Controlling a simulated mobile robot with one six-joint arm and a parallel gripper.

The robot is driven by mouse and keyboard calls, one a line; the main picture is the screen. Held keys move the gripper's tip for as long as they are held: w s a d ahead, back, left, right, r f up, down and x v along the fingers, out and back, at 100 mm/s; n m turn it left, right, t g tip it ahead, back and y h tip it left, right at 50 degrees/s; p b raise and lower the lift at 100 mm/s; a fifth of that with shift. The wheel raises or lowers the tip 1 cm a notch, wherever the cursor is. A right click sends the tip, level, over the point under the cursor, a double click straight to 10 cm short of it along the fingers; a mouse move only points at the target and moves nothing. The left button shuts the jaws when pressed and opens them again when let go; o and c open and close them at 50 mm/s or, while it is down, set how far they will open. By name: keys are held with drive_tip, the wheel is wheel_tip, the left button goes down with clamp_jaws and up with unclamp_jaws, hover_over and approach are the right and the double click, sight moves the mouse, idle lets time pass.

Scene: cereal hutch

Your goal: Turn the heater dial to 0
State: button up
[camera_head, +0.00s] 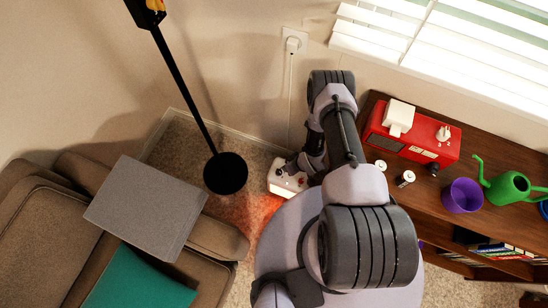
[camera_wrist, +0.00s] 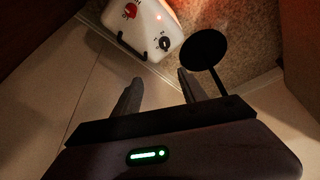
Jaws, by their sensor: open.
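The white heater (camera_head: 288,183) stands on the carpet by the wall, with a red glow on the floor in front of it. In the wrist view the heater (camera_wrist: 148,22) is at the top. Its black dial (camera_wrist: 165,43) sits near the lower right corner of the top face, and a red knob (camera_wrist: 130,11) sits to the upper left. The dial's setting is too small to read. My gripper (camera_wrist: 157,86) is open and empty, apart from the dial, which lies ahead of its fingertips. In the head view my arm partly hides the gripper and heater.
A floor lamp with a round black base (camera_head: 225,173) stands left of the heater; its base (camera_wrist: 204,50) shows in the wrist view. A sofa (camera_head: 35,200) is at left.

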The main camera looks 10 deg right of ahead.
sight(279, 171)
drive_tip(key=s+b+x, duration=0.1)
drive_tip(key=b+x, duration=0.2)
drive_tip(key=x, duration=0.2)
drive_tip(key=b+x, duration=0.3)
drive_tip(key=x, duration=0.3)
drive_tip(key=s+a+f+b+x, duration=0.1)
drive_tip(key=b+x, duration=0.2)
drive_tip(key=x, duration=0.3)
drive_tip(key=shift+s+f+b, duration=0.2)
drive_tip(key=shift+s+b, duration=0.05)
drive_tip(key=shift+b, duration=0.15)
drive_tip(key=shift+w+a+f, duration=0.1)
drive_tip(key=shift+w+f, duration=0.2)
drive_tip(key=shift+f, duration=0.05)
clamp_jaws()
